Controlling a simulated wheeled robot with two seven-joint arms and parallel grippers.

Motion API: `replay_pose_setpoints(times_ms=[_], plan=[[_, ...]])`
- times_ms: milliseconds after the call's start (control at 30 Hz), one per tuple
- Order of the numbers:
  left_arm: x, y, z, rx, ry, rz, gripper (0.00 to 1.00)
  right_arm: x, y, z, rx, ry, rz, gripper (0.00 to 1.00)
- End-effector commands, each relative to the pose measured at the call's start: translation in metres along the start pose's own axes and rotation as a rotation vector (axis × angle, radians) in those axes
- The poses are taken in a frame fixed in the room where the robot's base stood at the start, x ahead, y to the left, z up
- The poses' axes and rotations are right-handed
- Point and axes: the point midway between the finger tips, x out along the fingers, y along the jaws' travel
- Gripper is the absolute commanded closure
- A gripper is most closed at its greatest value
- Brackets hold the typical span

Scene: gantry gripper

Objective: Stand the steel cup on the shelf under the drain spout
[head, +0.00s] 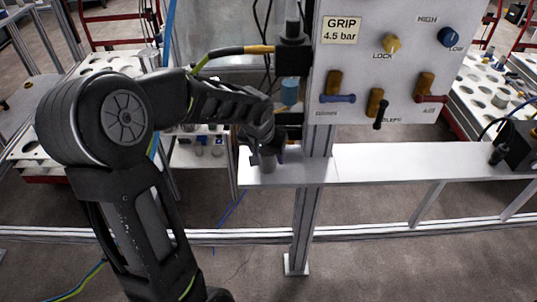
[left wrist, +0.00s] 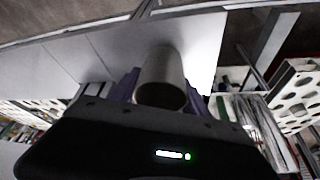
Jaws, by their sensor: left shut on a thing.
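The steel cup (head: 268,162) is a small grey cylinder at the left end of the white shelf (head: 375,163). My left gripper (head: 263,152) reaches in from the left and is shut on the cup. In the left wrist view the cup (left wrist: 162,80) sits between the purple fingers (left wrist: 162,92), with the shelf surface (left wrist: 190,40) behind it. The cup's base is over or on the shelf; I cannot tell whether it touches. A black fitting with a blue bowl (head: 290,92) hangs above and slightly right of the cup. The drain spout is not clearly visible.
An upright post (head: 306,215) stands just right of the cup. A grey panel (head: 385,60) with knobs and levers rises above the shelf. The shelf to the right is clear up to a black box (head: 522,145). Perforated tables stand behind on both sides.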

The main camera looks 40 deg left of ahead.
Motion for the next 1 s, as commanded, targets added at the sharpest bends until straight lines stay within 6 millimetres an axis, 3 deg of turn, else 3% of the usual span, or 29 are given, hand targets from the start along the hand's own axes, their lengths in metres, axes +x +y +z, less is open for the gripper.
replay_pose_setpoints(times_ms=[467,500,733,1000], plan=[[0.0094,0.0000,0.0035,0.000,0.002,0.000,0.89,0.0054,0.0021,0.0000,0.000,0.000,0.000,0.64],[0.0076,-0.0001,0.0029,0.000,0.001,0.000,0.43,0.0034,0.0013,0.0000,0.000,0.000,0.000,0.64],[0.0075,0.0000,0.0029,0.000,0.001,0.000,0.24,0.0032,0.0012,-0.0001,0.000,0.000,0.000,0.64],[0.0067,0.0000,0.0026,0.000,0.001,0.000,0.24,0.0025,0.0009,-0.0001,0.000,0.000,0.000,0.64]])
